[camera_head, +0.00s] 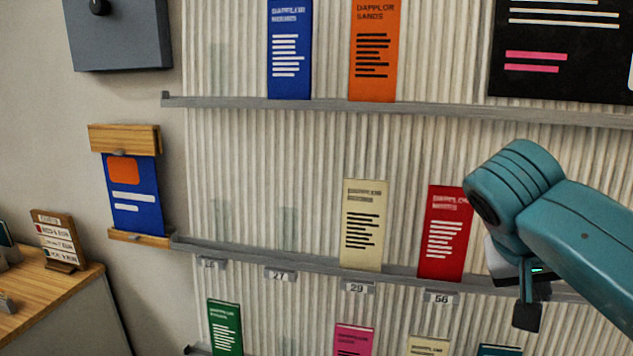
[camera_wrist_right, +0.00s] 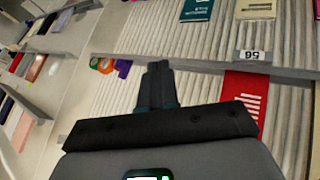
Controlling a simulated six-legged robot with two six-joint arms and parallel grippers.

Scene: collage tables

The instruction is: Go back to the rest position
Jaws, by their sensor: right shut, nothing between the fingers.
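My right gripper (camera_head: 528,312) hangs from the teal right arm at the right of the head view, in front of the middle shelf and just right of the red leaflet (camera_head: 446,232). In the right wrist view, the fingers of my right gripper (camera_wrist_right: 156,72) are together with nothing between them. The red leaflet also shows in the right wrist view (camera_wrist_right: 246,95), partly hidden behind the gripper body. My left gripper is in neither view.
The middle shelf (camera_head: 310,264) holds a cream leaflet (camera_head: 363,225) above label 29. The upper shelf (camera_head: 450,111) holds a blue leaflet (camera_head: 290,50) and an orange leaflet (camera_head: 374,50). A wooden counter (camera_head: 50,292) stands at lower left.

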